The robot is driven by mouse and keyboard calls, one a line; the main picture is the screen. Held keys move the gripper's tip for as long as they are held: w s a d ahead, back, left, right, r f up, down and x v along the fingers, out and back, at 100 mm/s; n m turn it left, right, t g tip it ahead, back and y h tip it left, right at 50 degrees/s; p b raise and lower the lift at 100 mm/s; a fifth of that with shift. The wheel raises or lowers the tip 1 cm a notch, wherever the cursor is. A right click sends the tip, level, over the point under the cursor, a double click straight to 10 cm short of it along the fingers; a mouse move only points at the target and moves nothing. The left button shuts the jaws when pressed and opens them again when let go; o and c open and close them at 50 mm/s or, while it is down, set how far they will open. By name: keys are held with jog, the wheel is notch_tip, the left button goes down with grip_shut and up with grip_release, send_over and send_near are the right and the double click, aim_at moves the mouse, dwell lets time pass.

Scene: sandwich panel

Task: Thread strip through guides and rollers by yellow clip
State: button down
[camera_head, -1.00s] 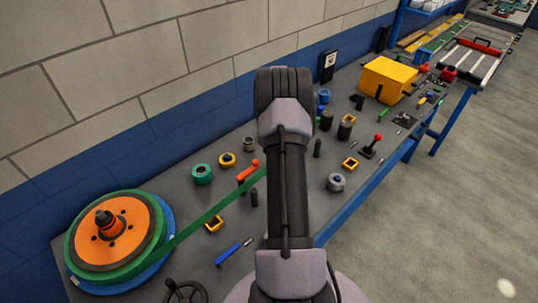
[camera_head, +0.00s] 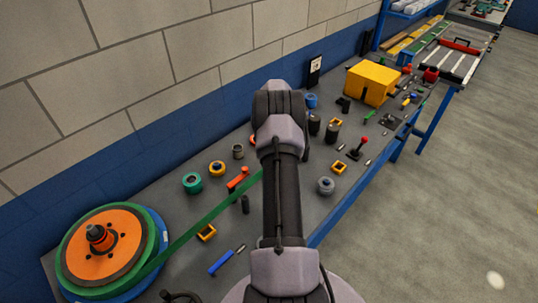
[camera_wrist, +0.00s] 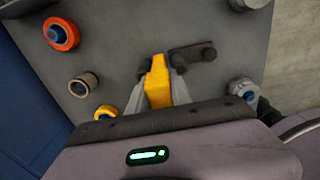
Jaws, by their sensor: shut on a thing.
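The yellow clip (camera_wrist: 158,82) is between the two fingers of my gripper (camera_wrist: 160,75), which is shut on it, in the wrist view. In the head view, my arm hides the gripper and clip. The green strip (camera_head: 208,216) runs from the orange and green reel (camera_head: 90,262) at lower left up and right, until it passes behind my arm. Square yellow guides stand near the strip (camera_head: 206,232), right of my arm (camera_head: 339,167) and farther back (camera_head: 336,122). Rollers include a teal one (camera_head: 192,183), a yellow one (camera_head: 217,168) and a grey one (camera_head: 326,186).
A yellow box (camera_head: 372,82) stands farther along the panel, with a red-knobbed lever (camera_head: 360,147) before it. An orange-red lever (camera_head: 238,179) is beside the strip. In the wrist view, an orange roller (camera_wrist: 62,34) and a dark flat lever (camera_wrist: 190,52) lie around the clip.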

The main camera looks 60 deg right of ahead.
jog(key=s+d+b, duration=0.1)
jog(key=d, duration=0.5)
jog(key=shift+s+d, duration=0.15)
jog(key=shift+s, duration=0.25)
jog(key=shift+w, duration=0.1)
